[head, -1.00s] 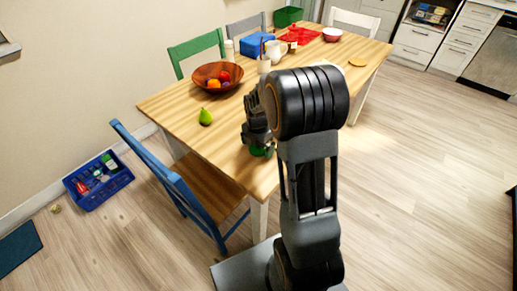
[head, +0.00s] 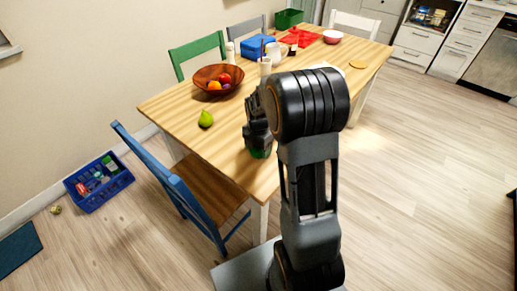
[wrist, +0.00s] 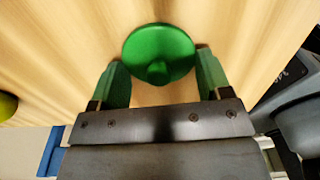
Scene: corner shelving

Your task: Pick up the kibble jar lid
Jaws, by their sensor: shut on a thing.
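The kibble jar lid is a round green disc (wrist: 158,48) with a small knob, between my gripper's two fingers in the wrist view. In the head view a bit of green (head: 261,153) shows under my gripper (head: 258,142), near the table's front edge. My gripper also shows in the wrist view (wrist: 160,72), its green-tinted fingers on either side of the lid. It is shut on the lid. Whether the lid touches the tabletop is hard to tell. My arm hides part of the table behind it.
A blue chair (head: 175,185) stands at the near left. A blue crate (head: 90,200) lies on the floor.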

